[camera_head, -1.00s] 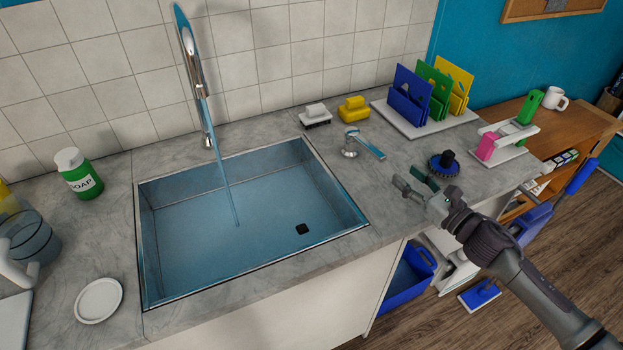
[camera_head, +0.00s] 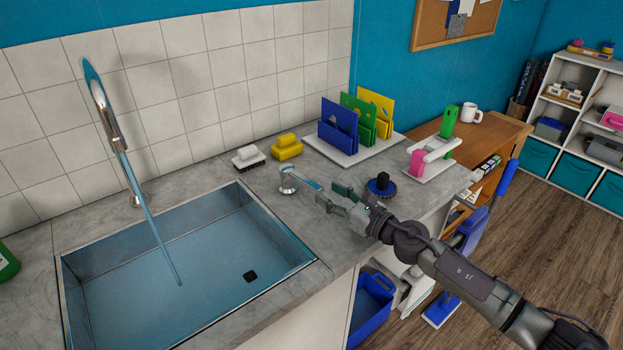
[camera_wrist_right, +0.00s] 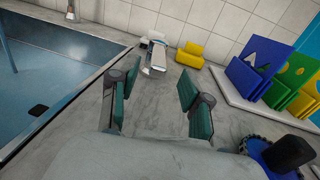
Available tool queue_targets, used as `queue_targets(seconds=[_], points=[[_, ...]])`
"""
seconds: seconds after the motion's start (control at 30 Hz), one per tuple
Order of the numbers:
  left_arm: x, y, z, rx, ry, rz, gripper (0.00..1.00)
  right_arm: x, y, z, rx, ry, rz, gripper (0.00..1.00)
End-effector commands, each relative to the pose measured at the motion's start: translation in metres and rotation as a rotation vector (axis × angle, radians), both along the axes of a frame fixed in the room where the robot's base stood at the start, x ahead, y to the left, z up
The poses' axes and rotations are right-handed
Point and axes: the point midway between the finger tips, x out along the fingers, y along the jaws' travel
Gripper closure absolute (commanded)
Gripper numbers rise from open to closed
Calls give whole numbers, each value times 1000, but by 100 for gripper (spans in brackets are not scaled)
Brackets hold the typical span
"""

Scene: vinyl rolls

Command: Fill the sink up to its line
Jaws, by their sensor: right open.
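The sink (camera_head: 190,262) is set into the counter at the left, with bluish walls and floor and a black drain. I cannot make out a fill line. A chrome tap (camera_head: 106,118) rises behind it, and a thin blue stream of water (camera_head: 152,221) runs into the sink. Right of the sink is a tap lever (camera_head: 303,181) with a round metal base and a blue handle; it shows in the right wrist view too (camera_wrist_right: 156,60). My right gripper (camera_head: 332,197) is open and empty, just right of the lever and apart from it. The lever lies ahead between its fingers in the wrist view.
A white brush (camera_head: 248,157) and yellow sponge (camera_head: 287,147) lie behind the lever. A blue round brush (camera_head: 381,187) is close to the right of my gripper. A rack of coloured boards (camera_head: 352,128) stands at the back.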

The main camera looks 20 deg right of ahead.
Motion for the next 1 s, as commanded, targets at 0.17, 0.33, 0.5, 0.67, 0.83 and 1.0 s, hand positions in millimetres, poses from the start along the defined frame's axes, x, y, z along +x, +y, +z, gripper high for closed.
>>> queue_targets(seconds=[0.17,0.33,0.5,0.67,0.83,1.0], points=[[0,0,7,0,0,0,60,33,18,2,3,-1,1,52],[0,0,8,0,1,0,60,52,27,0,0,0,1,52],[0,0,8,0,1,0,60,59,32,0,0,1,2,52],[0,0,8,0,1,0,60,60,32,-1,-1,0,2,52],[0,0,8,0,1,0,60,59,32,-1,-1,0,2,64],[0,0,8,0,1,0,60,59,32,-1,-1,0,2,92]])
